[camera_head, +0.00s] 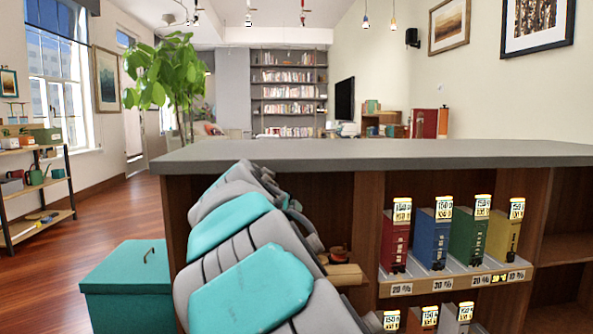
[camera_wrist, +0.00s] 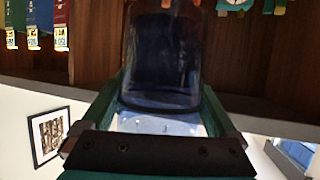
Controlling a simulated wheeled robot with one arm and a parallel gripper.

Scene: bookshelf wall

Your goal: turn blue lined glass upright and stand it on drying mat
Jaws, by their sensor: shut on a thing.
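In the wrist view, my gripper (camera_wrist: 163,88) has its two teal fingers on either side of a dark blue, see-through glass (camera_wrist: 162,55) and is shut on it. The glass fills the middle of that view. Its rounded wide end is towards the gripper's palm, and its far end runs up to the top edge of the frame. I cannot tell which end is the mouth. The wrist picture is upside down, with the shelf at the top. In the head view my arm hides the gripper and the glass. I do not see the drying mat in either view.
A grey-topped wooden shelf unit (camera_head: 400,150) stands ahead. It holds red, blue (camera_head: 429,238), green and yellow binders at right. A wooden block (camera_head: 345,274) is beside my arm. A teal bin (camera_head: 128,285) stands at left.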

